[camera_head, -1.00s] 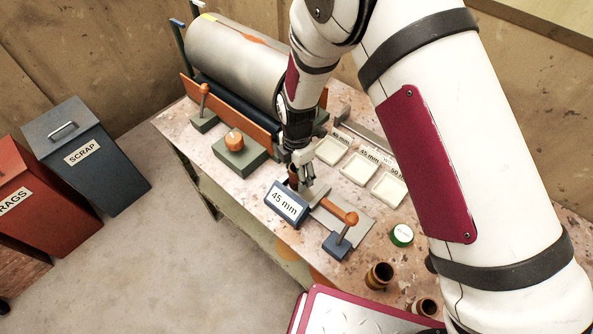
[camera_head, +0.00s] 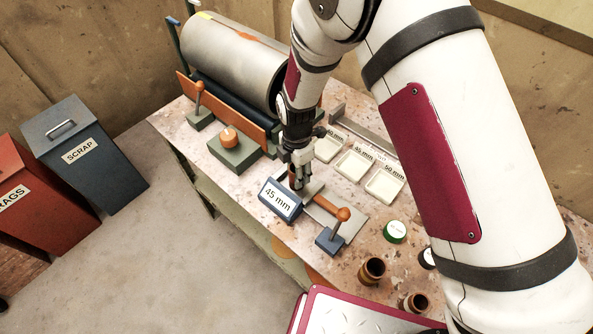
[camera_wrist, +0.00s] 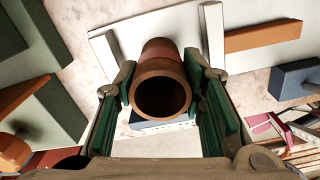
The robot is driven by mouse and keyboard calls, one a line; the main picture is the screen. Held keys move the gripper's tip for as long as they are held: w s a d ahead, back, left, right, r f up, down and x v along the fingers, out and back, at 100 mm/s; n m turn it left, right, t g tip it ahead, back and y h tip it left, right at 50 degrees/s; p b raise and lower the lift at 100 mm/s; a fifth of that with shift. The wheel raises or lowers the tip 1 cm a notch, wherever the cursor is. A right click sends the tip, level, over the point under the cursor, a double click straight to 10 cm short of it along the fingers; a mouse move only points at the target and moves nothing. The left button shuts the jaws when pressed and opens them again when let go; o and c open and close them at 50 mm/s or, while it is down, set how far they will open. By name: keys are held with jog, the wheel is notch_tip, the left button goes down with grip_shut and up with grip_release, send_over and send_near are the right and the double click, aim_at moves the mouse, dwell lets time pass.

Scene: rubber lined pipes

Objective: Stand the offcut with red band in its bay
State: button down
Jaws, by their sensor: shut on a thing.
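My gripper (camera_head: 298,160) points down at the 45 mm gauge. In the wrist view its green-padded fingers (camera_wrist: 162,95) are shut on a brown pipe offcut (camera_wrist: 160,66), one on each side. In the head view the offcut (camera_head: 294,181) is small and partly hidden by the fingers, just behind the blue 45 mm sign (camera_head: 281,198). Three shallow white bays, labelled 40 mm (camera_head: 327,149), 45 mm (camera_head: 355,164) and 50 mm (camera_head: 384,187), look empty.
A large steel pipe (camera_head: 235,62) lies behind an orange board. An orange knob (camera_head: 229,138) stands left of my gripper.

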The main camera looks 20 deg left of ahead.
jog(key=shift+d, duration=0.2)
jog(key=c, duration=1)
grip_release()
jog(key=shift+s, duration=0.1)
jog(key=shift+o, duration=0.2)
notch_tip(320, 180, up, 12)
jog(key=shift+r, duration=0.1)
